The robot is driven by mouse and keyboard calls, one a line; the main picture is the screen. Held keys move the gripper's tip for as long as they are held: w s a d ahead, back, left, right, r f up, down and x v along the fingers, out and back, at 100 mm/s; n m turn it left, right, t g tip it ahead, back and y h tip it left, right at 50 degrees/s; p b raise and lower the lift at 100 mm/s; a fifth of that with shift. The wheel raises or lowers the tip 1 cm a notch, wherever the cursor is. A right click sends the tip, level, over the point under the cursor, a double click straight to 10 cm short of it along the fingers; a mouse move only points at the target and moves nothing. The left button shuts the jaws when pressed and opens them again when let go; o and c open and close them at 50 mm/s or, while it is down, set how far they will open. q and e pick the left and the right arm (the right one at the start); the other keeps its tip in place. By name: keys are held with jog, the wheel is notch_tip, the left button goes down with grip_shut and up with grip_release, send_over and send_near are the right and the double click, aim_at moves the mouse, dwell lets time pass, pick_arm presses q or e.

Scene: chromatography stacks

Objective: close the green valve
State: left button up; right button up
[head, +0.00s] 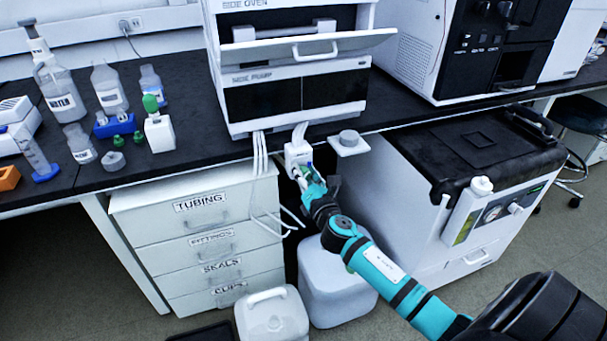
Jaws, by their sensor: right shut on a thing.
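My left gripper is not in view.
White tubes (259,152) hang beside a drawer cabinet (198,262) on the left. A small white shelf (349,146) juts out just right of the block. White containers (270,318) stand below, and a wheeled unit (420,232) stands at right.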

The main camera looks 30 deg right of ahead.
jog(key=m, duration=0.5)
jog(key=shift+d+f+m, duration=0.1)
jog(key=shift+m, duration=1.6)
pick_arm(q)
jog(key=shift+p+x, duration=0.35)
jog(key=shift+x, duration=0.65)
pick_arm(e)
jog(key=shift+m, duration=0.7)
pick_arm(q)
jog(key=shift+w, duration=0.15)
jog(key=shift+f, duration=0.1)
pick_arm(e)
jog(key=shift+f, duration=0.1)
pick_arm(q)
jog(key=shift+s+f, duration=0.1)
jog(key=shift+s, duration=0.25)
pick_arm(e)
jog(key=o, duration=1.1)
jog(key=shift+o, duration=0.2)
jog(key=shift+s, duration=0.1)
